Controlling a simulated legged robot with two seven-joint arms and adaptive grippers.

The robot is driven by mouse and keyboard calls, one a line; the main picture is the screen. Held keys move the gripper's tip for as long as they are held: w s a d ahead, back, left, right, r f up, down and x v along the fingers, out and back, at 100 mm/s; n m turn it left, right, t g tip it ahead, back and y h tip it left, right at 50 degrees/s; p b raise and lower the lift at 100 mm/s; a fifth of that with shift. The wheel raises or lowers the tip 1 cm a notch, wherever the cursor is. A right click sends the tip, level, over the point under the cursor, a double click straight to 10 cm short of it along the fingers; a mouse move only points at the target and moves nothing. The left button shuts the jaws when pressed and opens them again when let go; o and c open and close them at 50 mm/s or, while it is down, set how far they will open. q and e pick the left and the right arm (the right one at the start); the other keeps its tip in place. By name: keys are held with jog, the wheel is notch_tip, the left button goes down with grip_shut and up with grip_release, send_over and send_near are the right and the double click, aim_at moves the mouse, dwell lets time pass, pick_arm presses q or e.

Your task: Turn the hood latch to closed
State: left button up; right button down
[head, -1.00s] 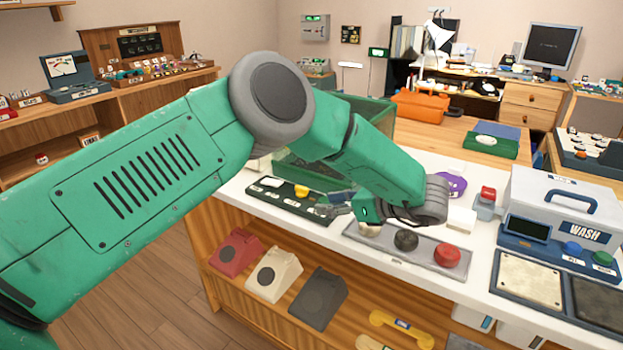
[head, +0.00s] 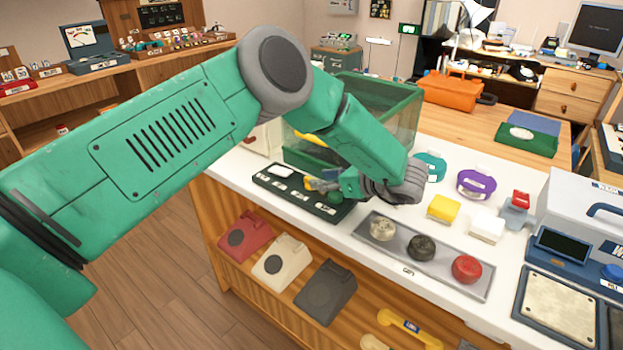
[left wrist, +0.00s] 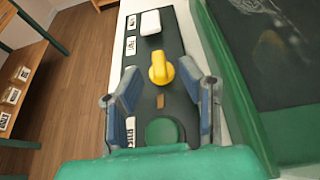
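A yellow knob (left wrist: 161,66), which looks like the hood latch, stands on a dark green panel (left wrist: 151,45) in the left wrist view. My left gripper (left wrist: 158,74) is open, its tips to either side of the knob's near end; whether they touch it I cannot tell. A round green button (left wrist: 162,131) lies between the fingers, nearer the palm. In the head view my left gripper (head: 322,186) is low over the panel (head: 270,183), and the knob is mostly hidden by it. The clear green hood (head: 385,105) stands just behind the panel. My right gripper is not in view.
A grey tray (head: 392,252) with cream, black and red round buttons lies right of the panel. Yellow and white blocks (head: 487,228) and a purple item (head: 476,184) stand behind it. Telephones (head: 326,291) sit on the shelf below the counter edge.

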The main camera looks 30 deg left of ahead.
pick_arm(q)
jog(key=shift+x, duration=1.25)
jog(key=shift+a+f, duration=0.1)
jog(key=shift+a, duration=0.2)
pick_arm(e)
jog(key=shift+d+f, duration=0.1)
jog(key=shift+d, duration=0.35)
